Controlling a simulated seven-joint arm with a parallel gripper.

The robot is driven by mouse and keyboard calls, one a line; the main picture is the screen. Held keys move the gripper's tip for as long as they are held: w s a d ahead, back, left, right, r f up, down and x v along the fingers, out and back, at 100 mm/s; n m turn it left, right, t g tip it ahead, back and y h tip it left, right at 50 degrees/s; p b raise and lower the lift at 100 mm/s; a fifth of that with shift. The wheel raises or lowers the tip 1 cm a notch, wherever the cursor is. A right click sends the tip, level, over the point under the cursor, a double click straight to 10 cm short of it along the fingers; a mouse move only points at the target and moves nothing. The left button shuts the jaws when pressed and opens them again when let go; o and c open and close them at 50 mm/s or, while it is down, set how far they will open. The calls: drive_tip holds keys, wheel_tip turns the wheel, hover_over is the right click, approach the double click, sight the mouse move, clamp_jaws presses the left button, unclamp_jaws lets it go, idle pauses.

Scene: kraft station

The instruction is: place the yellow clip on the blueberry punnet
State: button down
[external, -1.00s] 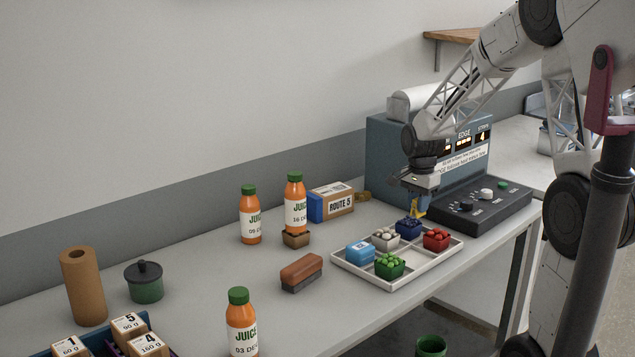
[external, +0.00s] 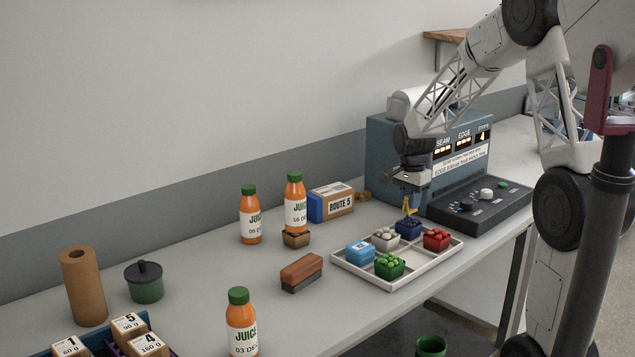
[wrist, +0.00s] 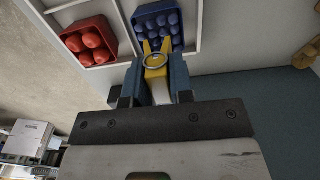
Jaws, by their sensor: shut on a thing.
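The yellow clip (external: 409,206) is held in my gripper (external: 410,192), which is shut on it. In the wrist view the clip (wrist: 155,60) sticks out between the two fingers (wrist: 152,85), with a metal ring on it. The blueberry punnet (external: 408,229) is a dark blue box of blue berries in the far compartment of the white tray (external: 349,268). In the wrist view the punnet (wrist: 152,19) lies just beyond the clip's tips, which overlap its edge in the picture. The clip is just above the punnet; I cannot tell whether they touch.
The tray also holds red (external: 436,239), green (external: 389,265) and white (external: 385,239) punnets and a light blue box (external: 360,252). A teal machine with a control panel (external: 480,206) stands close behind and right. Juice bottles (external: 295,204) and a brush-like block (external: 301,272) stand left.

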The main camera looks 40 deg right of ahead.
sight(409, 222)
drive_tip(key=shift+f, duration=1.45)
drive_tip(key=c, duration=1)
unclamp_jaws()
drive_tip(key=shift+f, duration=0.1)
wheel_tip(409, 222, up, 12)
drive_tip(key=shift+r, duration=0.15)
drive_tip(key=shift+a, duration=0.1)
